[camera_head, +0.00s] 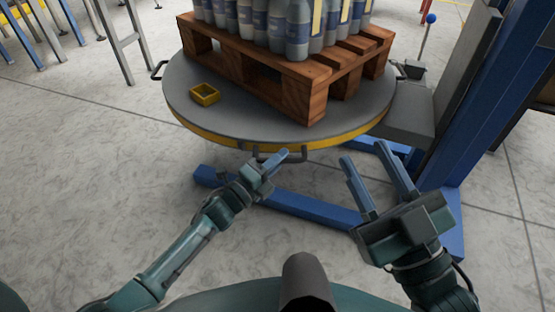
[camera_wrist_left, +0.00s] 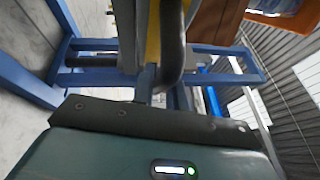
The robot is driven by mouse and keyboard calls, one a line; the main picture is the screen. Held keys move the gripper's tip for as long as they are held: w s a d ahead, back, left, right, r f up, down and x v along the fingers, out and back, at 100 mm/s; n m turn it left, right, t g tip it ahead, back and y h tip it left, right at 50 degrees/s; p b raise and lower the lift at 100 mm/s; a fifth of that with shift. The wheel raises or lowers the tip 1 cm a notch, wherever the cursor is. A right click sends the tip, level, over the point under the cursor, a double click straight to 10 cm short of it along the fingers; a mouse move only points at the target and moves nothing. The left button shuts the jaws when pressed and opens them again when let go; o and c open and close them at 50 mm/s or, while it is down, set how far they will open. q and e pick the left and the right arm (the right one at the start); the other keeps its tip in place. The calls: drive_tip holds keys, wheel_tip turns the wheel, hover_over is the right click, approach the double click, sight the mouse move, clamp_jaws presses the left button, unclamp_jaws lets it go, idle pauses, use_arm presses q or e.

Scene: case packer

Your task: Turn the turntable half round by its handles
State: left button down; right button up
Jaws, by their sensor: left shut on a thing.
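The round grey turntable (camera_head: 240,115) with a yellow rim stands ahead in the head view. It carries a wooden pallet (camera_head: 300,88) of bottles. A dark handle (camera_head: 280,156) sticks out from the near rim, and a second handle (camera_head: 158,70) is on the far left rim. My left gripper (camera_head: 278,161) is shut on the near handle, which also shows in the left wrist view as a dark bar (camera_wrist_left: 171,45); its fingers are partly hidden there. My right gripper (camera_head: 369,172) is open and empty, in front of the rim to the right.
A small yellow box (camera_head: 205,95) lies on the turntable, left of the pallet. A blue base frame (camera_head: 300,207) runs under the turntable. A blue column (camera_head: 490,110) and a grey housing (camera_head: 405,115) stand at the right.

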use_arm(q)
drive_tip(key=shift+d, duration=0.1)
drive_tip(key=c, duration=1.4)
unclamp_jaws()
use_arm(e)
drive_tip(key=shift+r, duration=0.1)
